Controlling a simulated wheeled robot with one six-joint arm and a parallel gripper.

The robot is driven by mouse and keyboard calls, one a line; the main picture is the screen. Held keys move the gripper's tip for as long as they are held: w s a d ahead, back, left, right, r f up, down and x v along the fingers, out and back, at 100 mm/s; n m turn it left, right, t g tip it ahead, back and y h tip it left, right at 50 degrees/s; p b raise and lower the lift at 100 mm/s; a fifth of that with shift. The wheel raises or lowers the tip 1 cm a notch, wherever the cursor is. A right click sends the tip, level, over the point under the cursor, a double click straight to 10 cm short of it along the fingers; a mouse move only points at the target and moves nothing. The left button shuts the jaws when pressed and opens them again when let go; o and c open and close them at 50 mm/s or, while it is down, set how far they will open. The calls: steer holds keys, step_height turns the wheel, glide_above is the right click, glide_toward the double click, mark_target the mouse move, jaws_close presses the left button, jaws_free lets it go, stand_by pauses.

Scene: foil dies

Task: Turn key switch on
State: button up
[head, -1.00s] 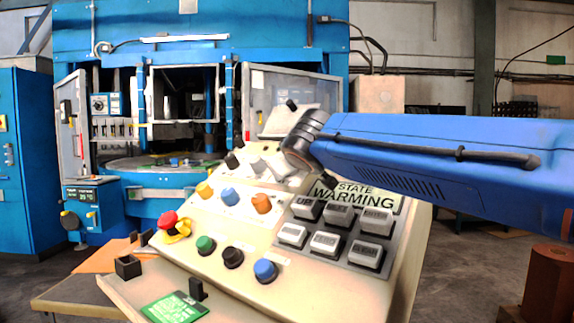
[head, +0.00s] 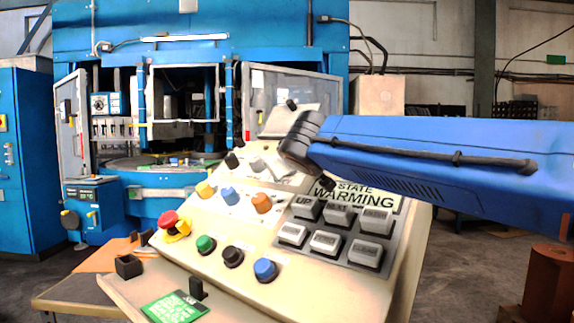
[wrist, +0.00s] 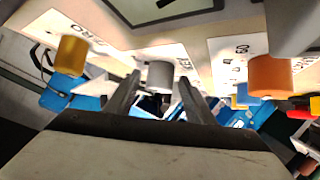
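The slanted cream control panel (head: 215,225) fills the middle of the head view. In the wrist view a grey cylindrical knob (wrist: 160,74) on a white label is between and just beyond the fingertips of my gripper (wrist: 160,82). The fingers are spread, one on each side of the knob, with a small gap visible on both sides. A yellow knob (wrist: 71,55) is to the left and an orange knob (wrist: 268,76) to the right. I cannot tell which control is the key switch. My gripper is not clearly visible in the head view.
The head view shows a red emergency button (head: 168,220), green (head: 205,244), black (head: 232,256) and blue (head: 265,269) buttons, and a grey keypad (head: 275,250) on the panel. A blue machine (head: 270,40) stands behind. My blue arm crosses from the right above the keypad.

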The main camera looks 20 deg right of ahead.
steer(key=v, duration=1.7)
steer(key=shift+s, duration=0.2)
